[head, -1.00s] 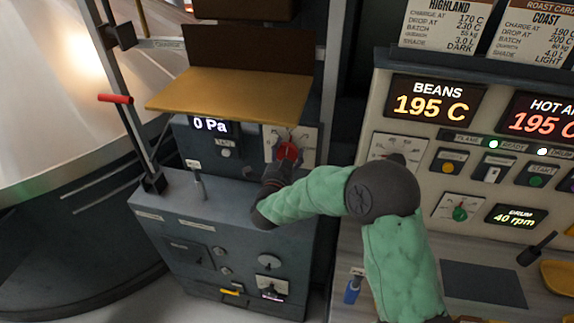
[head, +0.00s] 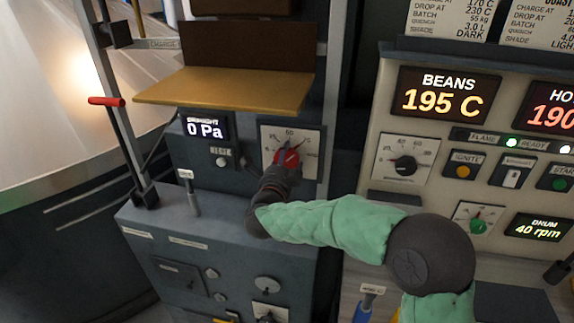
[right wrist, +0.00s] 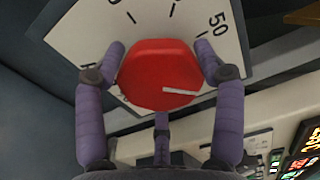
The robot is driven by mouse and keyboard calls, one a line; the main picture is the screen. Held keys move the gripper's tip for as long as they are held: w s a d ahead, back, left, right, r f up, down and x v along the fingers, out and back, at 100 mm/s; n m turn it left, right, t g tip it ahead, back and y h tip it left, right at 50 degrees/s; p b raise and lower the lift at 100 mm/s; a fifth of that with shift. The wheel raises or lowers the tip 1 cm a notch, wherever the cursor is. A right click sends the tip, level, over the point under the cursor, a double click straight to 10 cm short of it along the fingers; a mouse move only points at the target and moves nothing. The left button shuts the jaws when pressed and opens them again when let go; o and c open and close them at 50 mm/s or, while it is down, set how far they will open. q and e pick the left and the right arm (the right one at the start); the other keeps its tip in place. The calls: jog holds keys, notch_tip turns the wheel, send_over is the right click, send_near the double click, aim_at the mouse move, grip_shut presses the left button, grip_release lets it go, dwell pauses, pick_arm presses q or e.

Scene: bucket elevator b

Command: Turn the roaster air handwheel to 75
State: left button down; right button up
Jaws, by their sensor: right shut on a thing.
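The red handwheel (head: 287,158) sits on a white dial plate (head: 312,140) with numbers, on the grey panel below a tan shelf. In the right wrist view the red handwheel (right wrist: 160,75) fills the middle, with a white pointer line toward its lower right. The mark 50 shows on the plate at the upper right. My right gripper (head: 283,172) reaches the handwheel from below; in the right wrist view its purple fingers (right wrist: 163,70) are closed around the wheel's sides. My left gripper is not in view.
A display (head: 205,128) reading 0 Pa is left of the dial. The tan shelf (head: 225,90) juts out just above. A lever (head: 188,190) stands on the grey ledge. At right, a console holds a black dial (head: 405,165), buttons and a BEANS 195 C display (head: 440,97).

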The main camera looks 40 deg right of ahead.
jog(key=shift+w+a+f, duration=0.1)
jog(key=shift+a+f, duration=0.05)
jog(key=shift+f, duration=0.1)
jog(key=o, duration=1.1)
jog(key=shift+w, duration=0.1)
jog(key=shift+o, duration=0.2)
jog(key=shift+r, duration=0.15)
jog(key=v, duration=1.2)
